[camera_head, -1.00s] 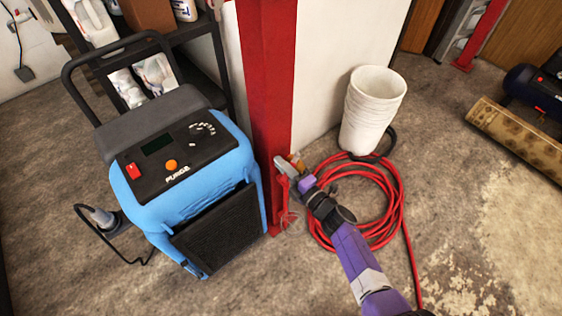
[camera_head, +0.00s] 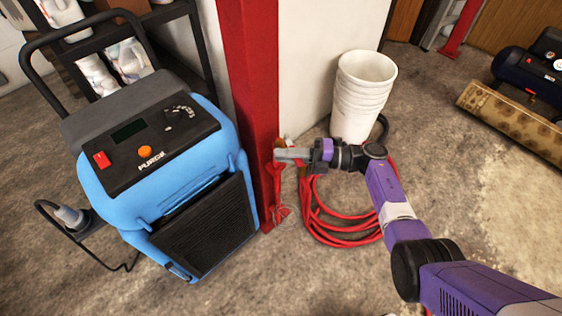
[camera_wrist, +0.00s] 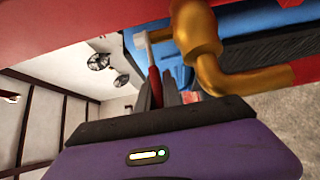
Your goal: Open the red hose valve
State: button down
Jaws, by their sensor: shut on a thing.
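The red hose valve shows in the wrist view as a brass body (camera_wrist: 197,32) with a red lever (camera_wrist: 154,82). It sits low beside the red post (camera_head: 252,100) in the head view, where my gripper hides most of it. My gripper (camera_head: 280,154) reaches in from the right, near the post's lower edge. In the wrist view, the fingers of my gripper (camera_wrist: 158,97) are shut on the red lever, one on each side. How far the lever is turned cannot be told.
A coiled red hose (camera_head: 335,228) lies on the floor under my arm. A stack of white buckets (camera_head: 361,105) stands behind it. A blue machine (camera_head: 150,170) stands close left of the post.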

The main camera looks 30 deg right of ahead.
jog(key=shift+s+d+f+n+g+y+b, duration=0.1)
jog(key=shift+s+n+g+y+b, duration=0.15)
jog(key=shift+g+b, duration=0.25)
jog(key=shift+s+f+n+g+y+b, duration=0.1)
jog(key=shift+n+g+y+b, duration=0.05)
jog(key=shift+n+g+b, duration=0.3)
jog(key=c, duration=1.5)
grip_release()
jog(key=shift+r, duration=0.1)
jog(key=shift+d, duration=0.1)
jog(key=b+v, duration=0.1)
jog(key=v, duration=0.6)
jog(key=shift+d, duration=0.35)
jog(key=shift+s, duration=0.1)
